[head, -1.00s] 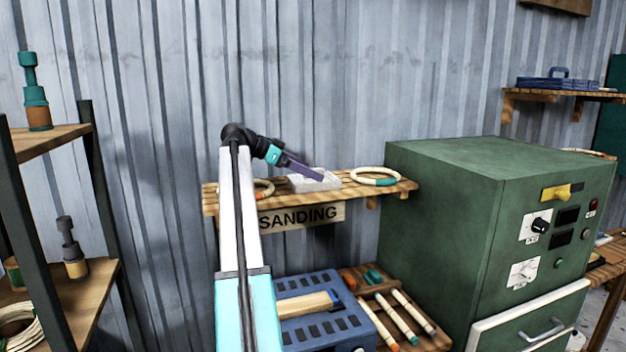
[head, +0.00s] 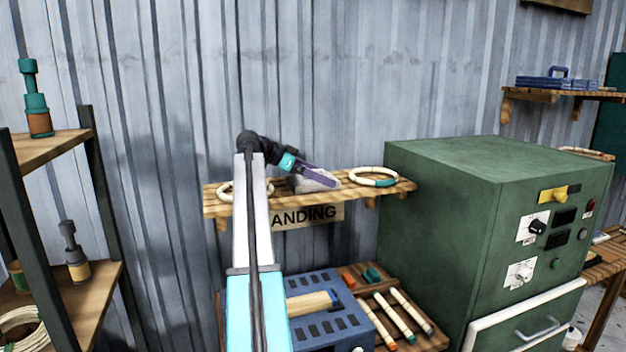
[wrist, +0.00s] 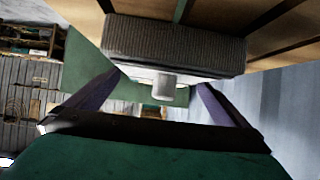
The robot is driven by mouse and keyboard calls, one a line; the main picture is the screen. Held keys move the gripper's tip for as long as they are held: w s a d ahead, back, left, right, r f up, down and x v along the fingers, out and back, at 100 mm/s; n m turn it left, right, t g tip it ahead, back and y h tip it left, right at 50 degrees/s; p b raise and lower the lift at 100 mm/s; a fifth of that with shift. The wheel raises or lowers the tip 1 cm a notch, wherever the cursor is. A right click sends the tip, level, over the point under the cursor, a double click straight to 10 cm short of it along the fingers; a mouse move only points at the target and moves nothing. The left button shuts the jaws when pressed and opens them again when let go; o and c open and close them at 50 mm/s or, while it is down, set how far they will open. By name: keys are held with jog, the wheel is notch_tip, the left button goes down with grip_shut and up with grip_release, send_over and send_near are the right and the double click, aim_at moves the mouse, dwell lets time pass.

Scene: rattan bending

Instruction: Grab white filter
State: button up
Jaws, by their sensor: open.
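The white filter (head: 307,186) is a pale block on the wooden shelf above the "SANDING" sign, partly hidden by my gripper (head: 320,177). In the wrist view the filter (wrist: 175,45) is a wide block with a grey pleated side, and a small pale tab sticks out of its near face. My gripper (wrist: 160,82) is open there, with one purple finger on each side of the tab. The fingertips are close to the filter's near face; I cannot tell whether they touch it.
The shelf (head: 357,193) also holds a rattan ring (head: 373,177) right of the filter and another ring (head: 228,190) at left, partly behind my arm. A green cabinet (head: 440,230) stands close at right. A blue slotted box (head: 310,336) is below.

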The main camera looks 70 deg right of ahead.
jog(key=shift+x, duration=1.05)
jog(key=c, duration=0.9)
